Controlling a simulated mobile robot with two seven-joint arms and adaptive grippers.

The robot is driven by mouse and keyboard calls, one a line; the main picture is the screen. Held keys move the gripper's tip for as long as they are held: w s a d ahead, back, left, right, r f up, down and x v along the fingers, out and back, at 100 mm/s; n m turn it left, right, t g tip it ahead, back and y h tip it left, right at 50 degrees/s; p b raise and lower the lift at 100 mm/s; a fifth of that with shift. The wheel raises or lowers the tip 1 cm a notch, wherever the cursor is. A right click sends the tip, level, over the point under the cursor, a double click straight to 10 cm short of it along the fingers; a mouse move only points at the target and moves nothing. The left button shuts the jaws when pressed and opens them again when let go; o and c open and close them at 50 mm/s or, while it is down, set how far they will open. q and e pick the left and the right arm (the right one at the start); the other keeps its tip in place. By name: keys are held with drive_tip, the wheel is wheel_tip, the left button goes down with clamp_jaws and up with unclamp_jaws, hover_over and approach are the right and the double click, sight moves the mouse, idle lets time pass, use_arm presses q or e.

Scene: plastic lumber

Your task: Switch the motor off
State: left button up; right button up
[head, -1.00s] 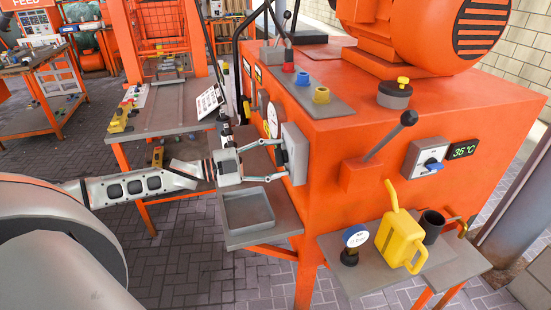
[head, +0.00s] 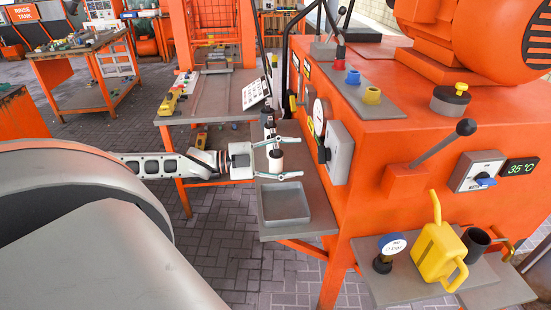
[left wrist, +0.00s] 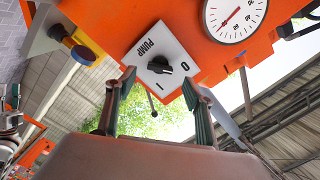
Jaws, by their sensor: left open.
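A grey switch box (head: 338,152) is on the left side of the orange machine (head: 370,225). In the left wrist view its plate (left wrist: 150,48) reads PUMP, with 0 and I marks around a black knob (left wrist: 160,66). I cannot tell surely which mark the knob points to. My left gripper (head: 294,159) is open and empty, a little left of the box and apart from it. In the left wrist view its fingertips (left wrist: 158,80) straddle the knob's direction. An orange motor (head: 495,40) sits on top of the machine. My right gripper is out of view.
A round gauge (head: 319,112) is beside the switch box. A grey tray (head: 285,222) lies on the shelf below my gripper. A lever (head: 430,150), a blue-handled dial (head: 478,173) and a yellow can (head: 438,252) are to the right. Paved floor is free below left.

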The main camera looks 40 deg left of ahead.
use_arm(q)
drive_tip(key=shift+v, duration=2.25)
drive_tip(key=s+d+f+n+y, duration=0.2)
drive_tip(key=f+y, duration=0.1)
drive_tip(key=f, duration=0.3)
drive_tip(key=s+d+f+n+g+y, duration=0.1)
drive_tip(key=s+d+f+n+y, duration=0.1)
drive_tip(key=d+f+y, duration=0.3)
drive_tip(key=s+f+n+y, duration=0.2)
drive_tip(key=f, duration=0.5)
drive_tip(key=s+d+n+g+y, duration=0.1)
drive_tip(key=s+n+g+y, duration=0.5)
drive_tip(key=s, duration=0.6)
drive_tip(key=w+d+f+n+t+h, duration=0.1)
drive_tip(key=d+f+t+h, duration=0.3)
drive_tip(key=d+f, duration=1.1)
drive_tip(key=n+h, duration=0.1)
drive_tip(key=h, duration=0.1)
drive_tip(key=shift+w+d+f+n+h, duration=0.25)
drive_tip(key=shift+w+d+n+h, duration=0.05)
drive_tip(key=shift+h, duration=0.1)
